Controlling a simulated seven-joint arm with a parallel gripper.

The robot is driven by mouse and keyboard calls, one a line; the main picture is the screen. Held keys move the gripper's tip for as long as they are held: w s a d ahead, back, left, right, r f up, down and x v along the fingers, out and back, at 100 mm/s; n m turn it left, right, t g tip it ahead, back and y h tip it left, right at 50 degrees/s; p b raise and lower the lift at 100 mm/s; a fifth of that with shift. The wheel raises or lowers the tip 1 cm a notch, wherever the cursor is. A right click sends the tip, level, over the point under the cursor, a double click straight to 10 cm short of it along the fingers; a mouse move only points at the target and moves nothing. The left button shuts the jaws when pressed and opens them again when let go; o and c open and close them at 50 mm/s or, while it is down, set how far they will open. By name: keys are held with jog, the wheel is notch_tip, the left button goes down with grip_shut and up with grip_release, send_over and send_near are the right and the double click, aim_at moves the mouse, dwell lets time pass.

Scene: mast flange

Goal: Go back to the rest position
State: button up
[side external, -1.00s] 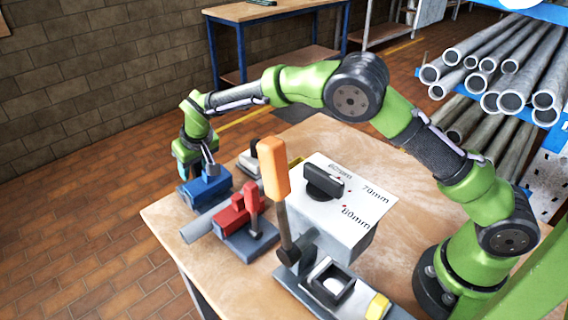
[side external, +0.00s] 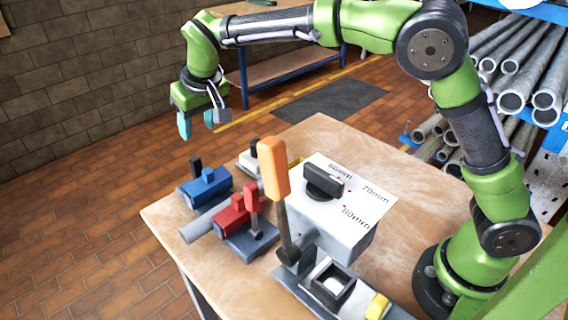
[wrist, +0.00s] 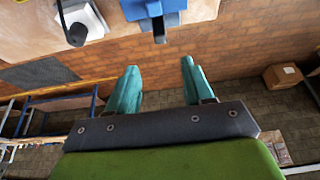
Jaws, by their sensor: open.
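My gripper (side external: 202,122) is raised in the air above and behind the blue clamp (side external: 207,184) in the side view. Its two teal fingers are apart with nothing between them. In the wrist view my gripper (wrist: 160,82) also shows open, its fingertips over the floor beyond the table edge. The blue clamp (wrist: 150,8) shows at the top of the wrist view, apart from the fingers.
A red clamp (side external: 238,208) and a grey pipe (side external: 200,228) lie on the wooden table (side external: 185,215). A grey box with a black knob (side external: 345,238) and an orange-handled lever (side external: 275,170) stand nearby. A rack of pipes (side external: 515,85) is at right. Air around the gripper is clear.

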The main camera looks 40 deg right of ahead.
jog(key=s+d+r+m+y, duration=0.2)
jog(key=s+d+r, duration=0.5)
jog(key=s+d, duration=0.6)
jog(key=s+d+f+m+t, duration=0.1)
jog(key=s+d+f, duration=0.1)
jog(key=s, duration=0.6)
jog(key=s+d+f+m+t, duration=0.1)
jog(key=s+f, duration=0.1)
jog(key=s, duration=0.6)
jog(key=shift+d+t, duration=0.3)
jog(key=shift+d, duration=0.05)
